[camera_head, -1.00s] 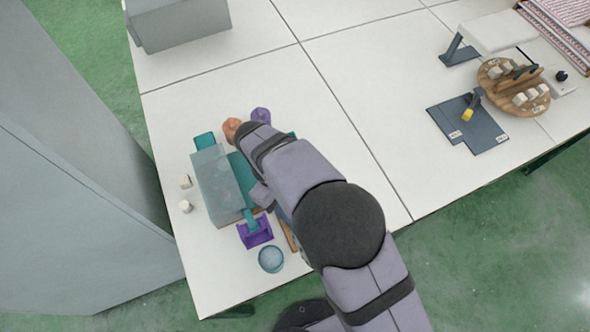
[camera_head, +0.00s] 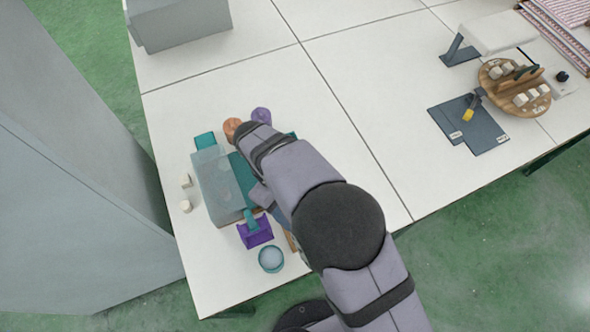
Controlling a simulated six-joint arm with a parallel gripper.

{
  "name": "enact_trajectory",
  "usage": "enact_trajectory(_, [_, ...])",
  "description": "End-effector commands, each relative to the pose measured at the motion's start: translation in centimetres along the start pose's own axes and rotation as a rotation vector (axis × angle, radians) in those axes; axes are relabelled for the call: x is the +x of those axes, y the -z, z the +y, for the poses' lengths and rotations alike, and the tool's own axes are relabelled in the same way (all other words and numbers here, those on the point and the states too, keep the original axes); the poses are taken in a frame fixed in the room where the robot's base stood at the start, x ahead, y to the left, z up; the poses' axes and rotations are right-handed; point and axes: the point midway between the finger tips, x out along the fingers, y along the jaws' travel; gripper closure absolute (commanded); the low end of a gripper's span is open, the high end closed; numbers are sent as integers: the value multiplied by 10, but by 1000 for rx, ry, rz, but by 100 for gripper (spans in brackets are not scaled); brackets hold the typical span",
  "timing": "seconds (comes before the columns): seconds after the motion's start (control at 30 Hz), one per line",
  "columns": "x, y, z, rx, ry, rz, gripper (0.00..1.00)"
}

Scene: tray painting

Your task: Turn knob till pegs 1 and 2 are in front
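A round wooden turntable (camera_head: 528,107) stands at the right side of the table. Several pale block-like pegs (camera_head: 533,93) stand on it, on both sides of a raised divider with a dark handle-like piece. Peg numbers cannot be read. A small black knob (camera_head: 561,76) sits on a white base just right of the turntable. My arm reaches over the left part of the table, far from the knob. My gripper's fingers are hidden beneath the arm, so their state does not show.
Dark plates (camera_head: 484,137) with a yellow-tipped tool lie left of the turntable. A grey lamp-like stand (camera_head: 456,52) is behind them. Near my arm are a translucent box (camera_head: 217,185), a purple holder (camera_head: 255,235) and a cup (camera_head: 271,259). The table's middle is clear.

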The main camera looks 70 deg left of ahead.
Motion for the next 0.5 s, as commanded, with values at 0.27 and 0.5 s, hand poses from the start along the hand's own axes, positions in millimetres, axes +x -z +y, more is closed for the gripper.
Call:
enact_trajectory(0.27, [-29, 2, 0, -1, -3, 5, 47])
enact_trajectory(0.5, [-60, 1, 0, -1, -2, 3, 47])
